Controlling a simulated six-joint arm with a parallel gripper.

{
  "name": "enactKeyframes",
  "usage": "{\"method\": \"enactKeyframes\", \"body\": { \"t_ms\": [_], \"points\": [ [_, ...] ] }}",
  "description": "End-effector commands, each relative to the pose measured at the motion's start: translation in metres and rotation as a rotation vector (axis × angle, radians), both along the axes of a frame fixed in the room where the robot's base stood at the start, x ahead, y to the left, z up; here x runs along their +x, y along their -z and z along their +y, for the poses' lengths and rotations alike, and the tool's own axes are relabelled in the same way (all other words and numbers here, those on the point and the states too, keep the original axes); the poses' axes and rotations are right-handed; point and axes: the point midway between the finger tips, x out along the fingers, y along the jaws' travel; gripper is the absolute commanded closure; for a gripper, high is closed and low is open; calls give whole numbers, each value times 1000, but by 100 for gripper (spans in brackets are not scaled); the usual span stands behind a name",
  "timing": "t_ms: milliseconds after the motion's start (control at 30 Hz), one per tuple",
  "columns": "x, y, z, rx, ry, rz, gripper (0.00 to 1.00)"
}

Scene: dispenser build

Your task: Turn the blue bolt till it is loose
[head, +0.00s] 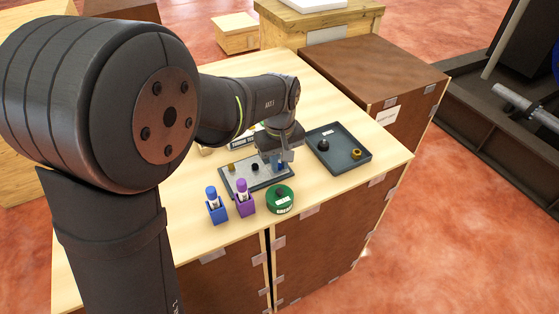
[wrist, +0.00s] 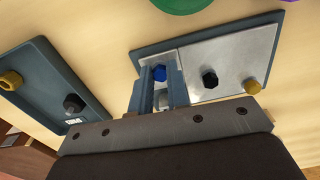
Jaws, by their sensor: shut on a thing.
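The blue bolt (wrist: 160,73) stands on the grey metal plate (wrist: 225,62) at the end nearest the dark tray. My gripper (wrist: 158,88) is over that end of the plate, its two fingers either side of the blue bolt and shut on it. In the head view my gripper (head: 285,156) points down at the right end of the plate (head: 262,183), and the bolt is mostly hidden by it. I cannot tell how far the bolt is turned.
A black bolt (wrist: 209,79) and a yellow bolt (wrist: 252,86) stand on the same plate. A dark tray (head: 363,165) to the right holds a black and a yellow piece. A green round container (head: 280,203), a blue holder (head: 217,212) and a purple holder (head: 246,208) stand in front.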

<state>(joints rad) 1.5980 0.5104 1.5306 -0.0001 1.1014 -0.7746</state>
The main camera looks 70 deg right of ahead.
Motion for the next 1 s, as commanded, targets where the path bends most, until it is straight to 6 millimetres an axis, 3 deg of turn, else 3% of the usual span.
{"method": "enactKeyframes", "body": {
  "t_ms": [367,400,500,833,1000],
  "points": [
    [0,-1,-1,-4,-3,0,100],
    [0,-1,-1,-4,-3,0,81],
    [0,-1,-1,-4,-3,-1,63],
    [0,-3,-1,-2,-3,-1,63],
    [0,-25,-1,-6,-3,0,63]
  ]
}}
